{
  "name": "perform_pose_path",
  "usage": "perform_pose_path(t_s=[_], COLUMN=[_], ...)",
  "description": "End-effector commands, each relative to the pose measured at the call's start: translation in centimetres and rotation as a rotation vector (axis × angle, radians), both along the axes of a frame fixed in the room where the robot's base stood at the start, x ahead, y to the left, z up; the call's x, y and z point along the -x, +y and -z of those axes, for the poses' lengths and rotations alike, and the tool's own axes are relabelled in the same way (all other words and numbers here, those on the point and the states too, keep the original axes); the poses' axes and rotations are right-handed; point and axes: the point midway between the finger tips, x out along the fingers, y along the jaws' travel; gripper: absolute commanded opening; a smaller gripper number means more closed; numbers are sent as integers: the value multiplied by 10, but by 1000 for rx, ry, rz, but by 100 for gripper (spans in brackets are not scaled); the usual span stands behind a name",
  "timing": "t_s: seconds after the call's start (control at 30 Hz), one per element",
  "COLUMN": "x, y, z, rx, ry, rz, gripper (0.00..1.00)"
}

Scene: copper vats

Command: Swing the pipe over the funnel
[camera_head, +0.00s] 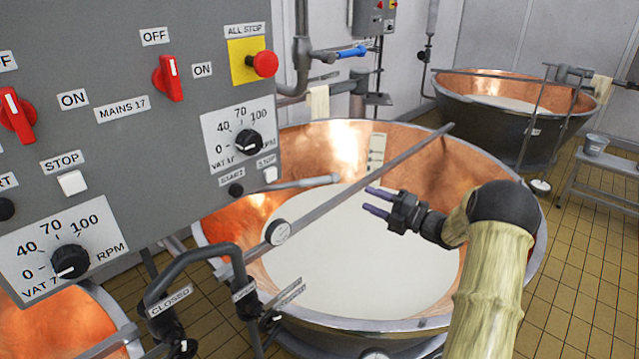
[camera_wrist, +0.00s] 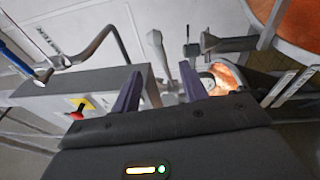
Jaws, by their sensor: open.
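My gripper (camera_head: 378,203) is open and empty, with purple fingers above the milky liquid in the middle copper vat (camera_head: 512,190). In the wrist view its fingers (camera_wrist: 157,90) show with nothing between them. A dark bent pipe (camera_head: 205,255) with a "CLOSED" label stands at the near left of this vat, apart from my gripper. A grey pipe (camera_head: 302,45) comes down the wall behind the control panel; a bent pipe (camera_wrist: 85,58) also shows at the left of the wrist view. I cannot tell which pipe the task names. I cannot make out a funnel clearly in either view.
A grey control panel (camera_head: 130,160) with red switches and dials fills the upper left. A straight bar (camera_head: 350,190) crosses the middle vat beside my gripper. A blue-handled valve (camera_head: 352,51) is on the wall. Another vat (camera_head: 500,120) and a bench (camera_head: 605,165) stand at right.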

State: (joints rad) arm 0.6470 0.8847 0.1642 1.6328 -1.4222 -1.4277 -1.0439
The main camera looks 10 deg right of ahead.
Motion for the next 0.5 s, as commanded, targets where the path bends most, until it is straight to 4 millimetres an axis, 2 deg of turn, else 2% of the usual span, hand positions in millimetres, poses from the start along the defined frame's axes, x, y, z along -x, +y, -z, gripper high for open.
perform_pose_path(t_s=[0.17,0.5], x=[12,11], y=[-8,-6], z=[4,3], rx=[12,13], ry=[-84,-82], rz=[-69,-70], gripper=[43,43])
